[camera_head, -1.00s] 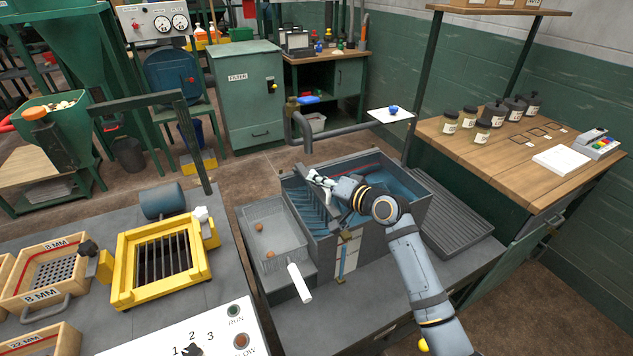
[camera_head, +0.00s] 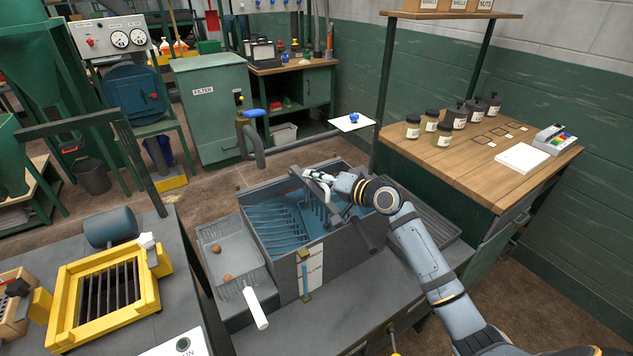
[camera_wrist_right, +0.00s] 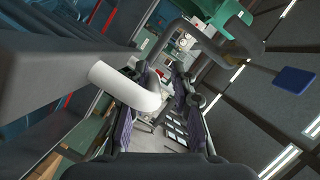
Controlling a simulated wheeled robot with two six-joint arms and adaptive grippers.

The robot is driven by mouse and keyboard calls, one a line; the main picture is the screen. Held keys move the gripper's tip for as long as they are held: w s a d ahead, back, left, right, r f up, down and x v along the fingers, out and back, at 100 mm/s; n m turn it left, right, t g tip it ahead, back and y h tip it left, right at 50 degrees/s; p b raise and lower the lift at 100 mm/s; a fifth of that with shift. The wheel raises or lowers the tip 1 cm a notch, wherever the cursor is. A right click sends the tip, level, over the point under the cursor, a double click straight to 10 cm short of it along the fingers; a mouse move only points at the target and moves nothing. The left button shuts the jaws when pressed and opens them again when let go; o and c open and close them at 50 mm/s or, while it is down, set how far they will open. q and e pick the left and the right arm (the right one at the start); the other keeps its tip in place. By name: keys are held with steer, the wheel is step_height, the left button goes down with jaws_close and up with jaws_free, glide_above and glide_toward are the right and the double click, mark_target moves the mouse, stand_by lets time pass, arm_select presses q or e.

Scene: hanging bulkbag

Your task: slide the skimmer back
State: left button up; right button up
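The grey skimmer (camera_head: 317,208), a bar with hanging tines, stands in the right part of the open water tank (camera_head: 330,253). My right gripper (camera_head: 318,177) is at its top, over the tank. In the right wrist view, the skimmer's white bent handle (camera_wrist_right: 126,86) runs in from the left, and its end sits between the two fingers of my right gripper (camera_wrist_right: 160,98). The fingers appear shut on it, though the contact is partly hidden. My left gripper is not in view.
A grey tray (camera_head: 225,250) with brown balls and a white spout (camera_head: 256,308) adjoins the tank's left side. A ribbed drainboard (camera_head: 428,225) lies to its right. A pipe with a blue handle (camera_head: 254,113) stands behind. A wooden bench (camera_head: 455,168) with jars is at the right.

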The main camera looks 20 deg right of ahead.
steer(key=shift+o, duration=0.7)
steer(key=shift+s+a, duration=0.1)
steer(key=shift+f, duration=0.15)
steer(key=shift+s+d, duration=0.15)
steer(key=shift+d, duration=0.05)
steer(key=v, duration=0.7)
